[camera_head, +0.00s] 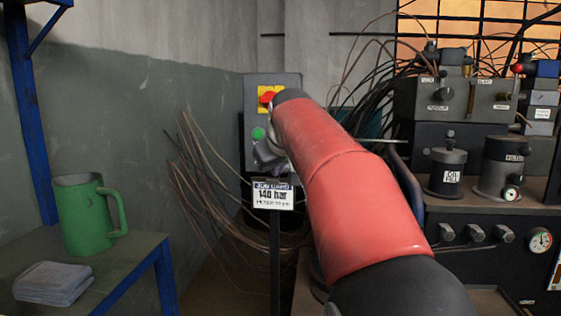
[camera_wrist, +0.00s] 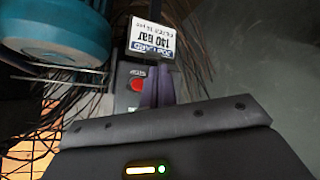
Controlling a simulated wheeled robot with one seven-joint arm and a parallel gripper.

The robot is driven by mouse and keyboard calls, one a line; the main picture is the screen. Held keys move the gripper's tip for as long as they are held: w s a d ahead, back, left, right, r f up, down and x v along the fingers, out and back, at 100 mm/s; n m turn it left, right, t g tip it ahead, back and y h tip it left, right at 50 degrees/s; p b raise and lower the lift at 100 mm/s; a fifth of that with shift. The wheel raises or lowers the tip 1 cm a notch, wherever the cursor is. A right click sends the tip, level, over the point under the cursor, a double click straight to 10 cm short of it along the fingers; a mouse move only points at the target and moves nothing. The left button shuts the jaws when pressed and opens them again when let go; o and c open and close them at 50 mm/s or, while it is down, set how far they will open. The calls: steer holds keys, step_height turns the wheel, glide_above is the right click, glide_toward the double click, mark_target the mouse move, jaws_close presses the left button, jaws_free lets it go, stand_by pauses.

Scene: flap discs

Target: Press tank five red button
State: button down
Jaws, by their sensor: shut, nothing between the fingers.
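A grey control box (camera_head: 251,87) stands on a post in the head view, with a red mushroom button (camera_head: 268,97) on a yellow plate and a green button (camera_head: 258,133) below. In the wrist view, which is upside down, a red button (camera_wrist: 137,84) sits on a grey panel beside my gripper (camera_wrist: 158,75). I cannot tell whether this is the mushroom button or another one hidden behind my arm. My gripper (camera_head: 268,158) is shut and empty in front of the box's lower part, just above the sign. I cannot tell whether it touches the box. No tank five marking is readable.
Loose wires (camera_head: 195,170) hang at the left. A green mug (camera_head: 82,215) and folded cloth (camera_head: 54,283) rest on a bench. Hydraulic machinery (camera_head: 480,135) fills the right.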

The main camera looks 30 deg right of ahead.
steer(key=w+d+p, duration=0.5)
steer(key=w, duration=0.2)
steer(key=shift+w+p, duration=0.15)
steer(key=shift+p, duration=0.15)
steer(key=shift+a, duration=0.1)
steer(key=shift+w, duration=0.1)
stand_by(2.0)
steer(key=shift+w+d+p, duration=0.25)
steer(key=shift+p, duration=0.2)
steer(key=shift+w+d+p, duration=0.25)
steer(key=shift+w+p, duration=0.15)
steer(key=shift+p, duration=0.05)
stand_by(0.5)
steer(key=shift+s, duration=0.15)
steer(key=shift+s+a+b, duration=0.45)
steer(key=shift+s+b, duration=0.15)
